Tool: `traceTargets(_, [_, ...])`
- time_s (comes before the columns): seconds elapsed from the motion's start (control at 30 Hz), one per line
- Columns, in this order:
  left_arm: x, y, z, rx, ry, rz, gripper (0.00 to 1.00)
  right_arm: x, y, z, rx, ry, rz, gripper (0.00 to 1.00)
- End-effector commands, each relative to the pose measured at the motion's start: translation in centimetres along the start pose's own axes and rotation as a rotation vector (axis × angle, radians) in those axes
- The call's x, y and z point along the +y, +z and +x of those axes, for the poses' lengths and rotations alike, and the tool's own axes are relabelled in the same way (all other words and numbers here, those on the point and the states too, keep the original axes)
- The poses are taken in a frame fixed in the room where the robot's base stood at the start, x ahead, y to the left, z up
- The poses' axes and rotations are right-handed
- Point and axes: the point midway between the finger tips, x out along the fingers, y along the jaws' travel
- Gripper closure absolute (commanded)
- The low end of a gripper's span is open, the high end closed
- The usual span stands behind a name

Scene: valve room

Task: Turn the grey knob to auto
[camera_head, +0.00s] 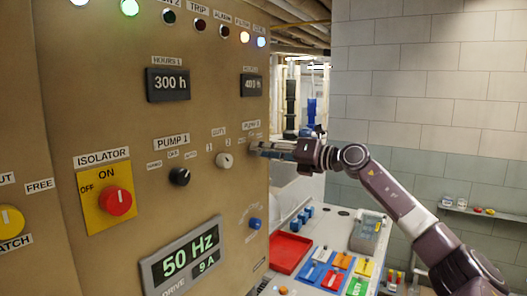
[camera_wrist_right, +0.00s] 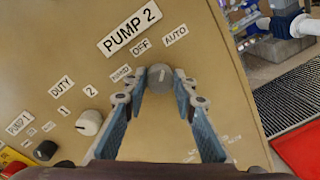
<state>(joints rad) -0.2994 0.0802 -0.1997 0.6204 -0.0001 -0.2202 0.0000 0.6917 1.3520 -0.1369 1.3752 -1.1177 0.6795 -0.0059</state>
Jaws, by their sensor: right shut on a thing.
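The grey knob (camera_wrist_right: 159,77) sits under the PUMP 2 label on the tan panel (camera_wrist_right: 190,110), with OFF above it, AUTO to its upper right and a small label to its left. My right gripper (camera_wrist_right: 160,80) has one fingertip on each side of the knob and is shut on it. Which label the knob's mark faces is hard to tell. In the head view my right gripper (camera_head: 256,149) reaches the panel's right edge from the right and hides the knob. My left gripper is not in view.
A black PUMP 1 knob (camera_head: 180,176) and a white DUTY knob (camera_head: 225,160) are left of the gripper. A red isolator switch (camera_head: 117,201) is further left. A bench with a red tray (camera_head: 290,252) and coloured blocks stands below the right arm.

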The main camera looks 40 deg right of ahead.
Motion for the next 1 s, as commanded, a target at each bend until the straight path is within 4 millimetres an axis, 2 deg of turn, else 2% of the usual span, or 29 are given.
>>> traceTargets(0.03, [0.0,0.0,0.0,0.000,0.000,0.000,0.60,0.0,0.1,0.0,-0.002,0.001,0.004,0.99])
traceTargets(0.07, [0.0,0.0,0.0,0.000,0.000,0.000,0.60,0.0,0.1,0.0,-0.002,0.001,0.004,0.72])
traceTargets(0.2, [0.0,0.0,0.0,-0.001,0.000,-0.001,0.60,0.0,0.1,0.0,-0.002,0.001,0.003,0.57])
traceTargets(0.57, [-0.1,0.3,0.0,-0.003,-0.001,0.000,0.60,-0.1,0.0,-0.1,0.000,-0.001,0.002,0.57])
traceTargets(1.0, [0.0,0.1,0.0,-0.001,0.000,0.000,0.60,-0.5,-0.1,-2.0,0.000,-0.006,0.005,0.57])
